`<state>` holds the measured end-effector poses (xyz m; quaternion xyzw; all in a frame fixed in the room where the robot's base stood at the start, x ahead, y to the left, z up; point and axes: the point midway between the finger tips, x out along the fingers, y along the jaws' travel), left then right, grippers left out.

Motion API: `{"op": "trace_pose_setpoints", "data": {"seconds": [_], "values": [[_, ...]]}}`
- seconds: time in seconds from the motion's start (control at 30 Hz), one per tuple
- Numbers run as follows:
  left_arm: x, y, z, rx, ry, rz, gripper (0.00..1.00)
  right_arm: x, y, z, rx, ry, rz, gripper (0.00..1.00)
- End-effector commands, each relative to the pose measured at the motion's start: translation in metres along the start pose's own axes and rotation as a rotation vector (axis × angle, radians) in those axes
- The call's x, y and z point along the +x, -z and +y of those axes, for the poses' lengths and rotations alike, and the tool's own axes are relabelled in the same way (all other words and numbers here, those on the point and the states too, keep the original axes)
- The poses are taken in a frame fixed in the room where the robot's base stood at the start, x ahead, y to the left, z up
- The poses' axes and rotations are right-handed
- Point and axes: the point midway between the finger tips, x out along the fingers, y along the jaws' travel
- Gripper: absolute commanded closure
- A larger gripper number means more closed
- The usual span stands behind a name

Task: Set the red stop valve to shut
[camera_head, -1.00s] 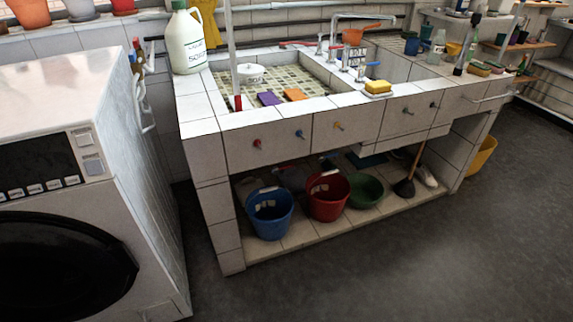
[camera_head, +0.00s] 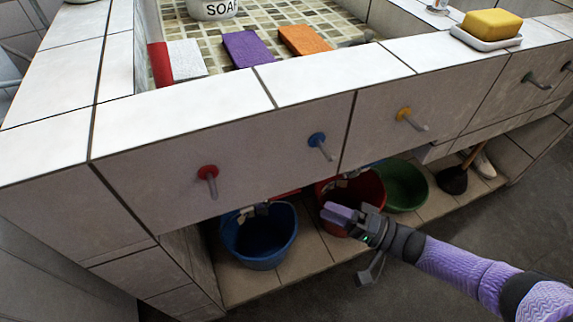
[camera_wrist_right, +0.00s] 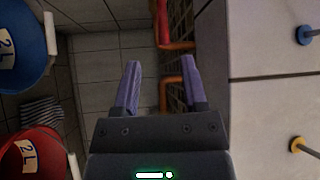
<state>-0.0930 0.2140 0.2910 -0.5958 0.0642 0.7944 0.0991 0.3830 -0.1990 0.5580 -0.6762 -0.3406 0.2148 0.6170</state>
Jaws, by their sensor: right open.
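The red stop valve (camera_head: 208,172) is on the front tiled panel, leftmost in the head view. It has a round red disc with a short grey handle that shows below it. I cannot tell whether this stands for open or shut. My right gripper (camera_head: 341,213) is below the panel and to the right of the red valve, apart from it, in front of the red bucket. In the right wrist view its purple fingers (camera_wrist_right: 160,62) are spread with nothing between them. The red panel valve is not in that view. My left gripper is not in view.
A blue valve (camera_head: 317,140) and a yellow valve (camera_head: 405,114) stick out of the panel. Blue (camera_head: 260,238), red (camera_head: 352,188) and green (camera_head: 404,186) buckets stand on the shelf below. Orange pipework with a red part (camera_wrist_right: 165,22) shows under the sink. Open floor lies in front.

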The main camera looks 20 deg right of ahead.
Motion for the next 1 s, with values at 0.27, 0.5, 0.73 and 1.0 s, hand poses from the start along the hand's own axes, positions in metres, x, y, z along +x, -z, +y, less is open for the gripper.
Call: {"op": "trace_pose_setpoints", "data": {"seconds": [0.27,0.5,0.73,1.0], "values": [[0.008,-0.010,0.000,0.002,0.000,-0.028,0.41,0.047,-0.001,-0.001,0.014,0.015,-0.010,0.45],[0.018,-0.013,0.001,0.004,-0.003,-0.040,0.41,0.092,-0.001,0.000,0.013,0.010,-0.008,0.45],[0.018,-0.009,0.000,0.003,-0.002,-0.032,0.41,0.100,-0.001,-0.003,0.013,0.009,-0.007,0.45],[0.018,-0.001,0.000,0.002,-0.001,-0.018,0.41,0.100,-0.001,-0.003,0.012,0.009,-0.007,0.81]]}}
